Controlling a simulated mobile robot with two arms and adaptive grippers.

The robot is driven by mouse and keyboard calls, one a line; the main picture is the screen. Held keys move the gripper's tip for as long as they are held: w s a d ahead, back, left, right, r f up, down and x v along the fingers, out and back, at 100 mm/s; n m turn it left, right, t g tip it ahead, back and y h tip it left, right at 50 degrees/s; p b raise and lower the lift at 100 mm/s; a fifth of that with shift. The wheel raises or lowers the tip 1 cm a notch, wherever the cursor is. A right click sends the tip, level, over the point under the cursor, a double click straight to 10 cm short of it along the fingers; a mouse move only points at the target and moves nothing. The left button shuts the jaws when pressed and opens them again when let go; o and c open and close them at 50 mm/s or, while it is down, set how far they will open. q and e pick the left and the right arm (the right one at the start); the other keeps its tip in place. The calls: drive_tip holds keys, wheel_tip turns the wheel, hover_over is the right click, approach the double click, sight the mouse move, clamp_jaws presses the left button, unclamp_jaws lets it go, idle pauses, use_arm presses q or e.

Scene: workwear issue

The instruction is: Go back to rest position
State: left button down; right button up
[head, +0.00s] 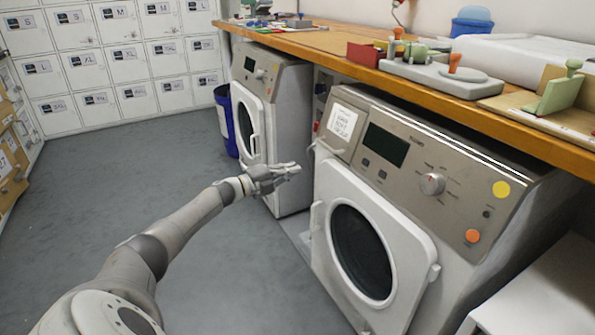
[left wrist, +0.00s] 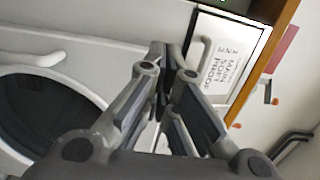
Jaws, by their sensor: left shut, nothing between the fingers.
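My left arm reaches in from the lower left in the head view. Its gripper (head: 290,170) is in the air in front of the gap between two washing machines, shut and empty. In the left wrist view the fingers (left wrist: 162,50) come together in front of the near machine's front, below its paper label (left wrist: 228,68), with nothing between them. I cannot tell from these frames whether the fingers touch the machine. My right gripper does not show in either view.
The near washing machine (head: 408,190) and the far one (head: 285,95) stand with doors shut under a wooden counter (head: 540,140). A blue bin (head: 226,120) stands beside the far one. White lockers (head: 110,60) line the back. Grey floor (head: 90,180) is clear on the left.

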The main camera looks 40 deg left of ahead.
use_arm(q)
drive_tip(key=s+a, duration=0.2)
drive_tip(key=a, duration=0.3)
drive_tip(key=shift+s+a+b, duration=0.25)
drive_tip(key=shift+a+b, duration=0.05)
drive_tip(key=shift+b, duration=0.1)
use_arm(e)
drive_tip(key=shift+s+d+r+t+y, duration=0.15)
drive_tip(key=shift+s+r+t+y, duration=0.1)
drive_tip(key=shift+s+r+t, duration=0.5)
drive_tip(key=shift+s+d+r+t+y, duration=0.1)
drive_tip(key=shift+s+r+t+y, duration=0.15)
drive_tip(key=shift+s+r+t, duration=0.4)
